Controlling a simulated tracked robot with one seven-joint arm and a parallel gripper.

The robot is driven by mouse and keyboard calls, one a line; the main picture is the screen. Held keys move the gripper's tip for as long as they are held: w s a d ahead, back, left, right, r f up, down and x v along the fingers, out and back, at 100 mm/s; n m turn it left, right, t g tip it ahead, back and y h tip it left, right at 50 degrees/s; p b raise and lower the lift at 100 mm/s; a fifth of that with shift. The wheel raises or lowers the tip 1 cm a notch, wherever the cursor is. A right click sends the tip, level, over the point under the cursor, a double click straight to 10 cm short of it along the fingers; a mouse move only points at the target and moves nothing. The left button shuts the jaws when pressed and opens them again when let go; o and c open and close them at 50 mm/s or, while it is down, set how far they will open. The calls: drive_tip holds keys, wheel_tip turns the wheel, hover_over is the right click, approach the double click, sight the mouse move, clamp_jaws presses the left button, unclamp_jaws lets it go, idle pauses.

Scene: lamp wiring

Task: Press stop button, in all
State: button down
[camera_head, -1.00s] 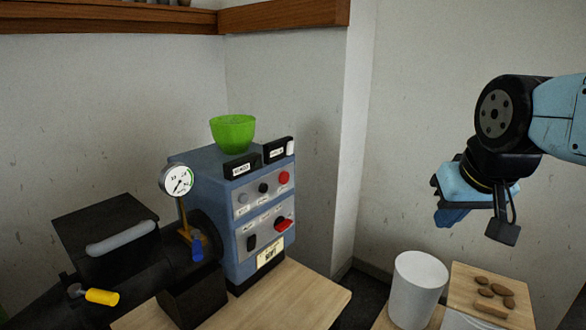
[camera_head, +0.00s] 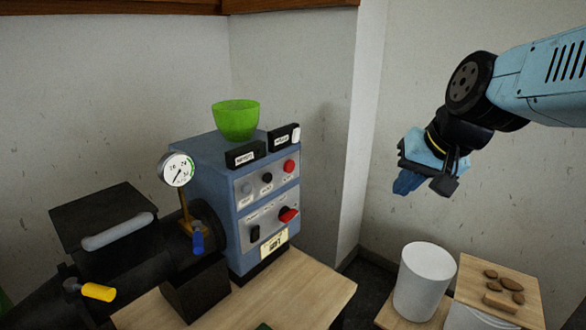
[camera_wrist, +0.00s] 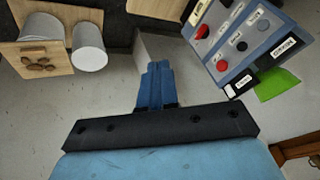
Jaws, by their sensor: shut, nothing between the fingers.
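A blue-grey control box (camera_head: 215,170) stands on a wooden table. Its front has an upper row with a red round button (camera_head: 289,166), a black button (camera_head: 266,177) and a grey button (camera_head: 246,188). Below are a red-and-black knob (camera_head: 288,215) and a black switch (camera_head: 254,233). The labels are too small to read, so I cannot tell which is stop. My gripper (camera_head: 405,184) is shut and empty in mid-air, right of the box and well apart from it. In the wrist view, its blue fingers (camera_wrist: 156,70) are together, with the red button (camera_wrist: 222,66) to their right.
A green bowl (camera_head: 236,121) and two black labelled blocks sit on the box. A gauge (camera_head: 177,169) and black machine with a yellow handle (camera_head: 98,292) stand left. A white cylinder (camera_head: 423,280) and board with brown pieces (camera_head: 475,265) are lower right. Air between box and gripper is clear.

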sight(290, 166)
drive_tip(key=w+a+f+m+y, duration=0.2)
drive_tip(key=w+a+m, duration=0.15)
drive_tip(key=w, duration=0.35)
drive_tip(key=w+a+f+m+y, duration=0.25)
drive_tip(key=w+a, duration=0.25)
drive_tip(key=w, duration=0.3)
drive_tip(key=w+a+f+m+t+h, duration=0.1)
drive_tip(key=w+a+f+m, duration=0.2)
drive_tip(key=w+f+m, duration=0.5)
drive_tip(key=shift+w+f, duration=0.3)
drive_tip(key=shift+w, duration=0.7)
drive_tip(key=shift+a, duration=0.1)
drive_tip(key=w+a, duration=0.5)
drive_tip(key=a, duration=0.1)
drive_tip(key=shift+w+a, duration=0.2)
drive_tip(key=shift+a, duration=0.15)
idle(0.3)
drive_tip(key=shift+w+a+r, duration=0.1)
drive_tip(key=shift+w+a, duration=0.2)
